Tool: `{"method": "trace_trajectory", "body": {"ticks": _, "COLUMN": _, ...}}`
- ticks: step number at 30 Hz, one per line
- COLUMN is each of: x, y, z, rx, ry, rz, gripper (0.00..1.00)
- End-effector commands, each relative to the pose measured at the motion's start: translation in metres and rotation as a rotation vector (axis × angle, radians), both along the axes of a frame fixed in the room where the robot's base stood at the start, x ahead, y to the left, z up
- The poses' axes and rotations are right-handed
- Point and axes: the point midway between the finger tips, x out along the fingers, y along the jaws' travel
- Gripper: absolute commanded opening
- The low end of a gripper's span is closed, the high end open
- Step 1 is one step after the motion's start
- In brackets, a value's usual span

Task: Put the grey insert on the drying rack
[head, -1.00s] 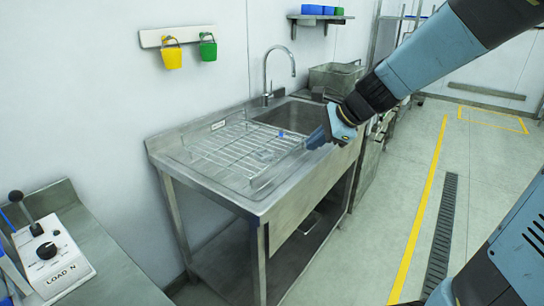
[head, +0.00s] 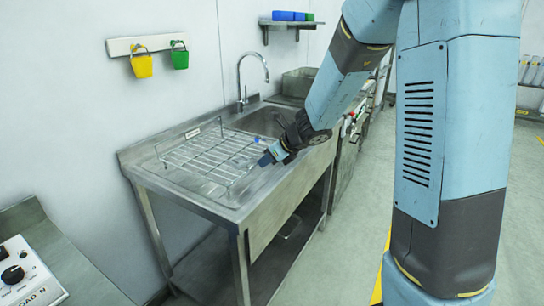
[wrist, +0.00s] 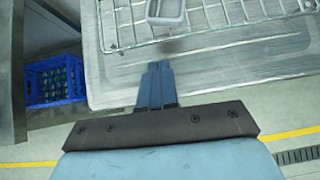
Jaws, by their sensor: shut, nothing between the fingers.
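The grey insert (wrist: 167,12) shows at the top edge of the wrist view, partly cut off. It is a small rectangular tub and appears to sit on the wires of the drying rack (wrist: 225,18). In the head view the drying rack (head: 205,157) lies on the drainboard left of the sink bowl; I cannot make out the insert clearly there. My gripper (head: 268,159) is at the front right edge of the rack. In the wrist view my gripper (wrist: 157,68) has its blue fingers together, empty and apart from the insert.
The sink bowl (head: 268,122) and tap (head: 243,80) are behind my gripper. A blue crate (wrist: 54,80) holding green items is at the left of the wrist view. A control box (head: 28,272) stands at lower left. Yellow and green buckets (head: 141,65) hang on the wall.

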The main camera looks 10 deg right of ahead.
Motion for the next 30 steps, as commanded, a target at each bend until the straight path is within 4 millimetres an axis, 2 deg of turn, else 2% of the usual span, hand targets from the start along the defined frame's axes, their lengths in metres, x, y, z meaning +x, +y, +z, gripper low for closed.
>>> {"method": "trace_trajectory", "body": {"ticks": 9, "x": 0.022, "y": 0.028, "z": -0.033, "rx": -0.001, "ry": 0.001, "rz": 0.003, "gripper": 0.0}}
{"method": "trace_trajectory", "body": {"ticks": 18, "x": 0.043, "y": 0.052, "z": -0.031, "rx": -0.002, "ry": -0.001, "rz": 0.004, "gripper": 0.0}}
{"method": "trace_trajectory", "body": {"ticks": 30, "x": 0.045, "y": 0.053, "z": -0.031, "rx": -0.002, "ry": 0.0, "rz": 0.0, "gripper": 0.0}}
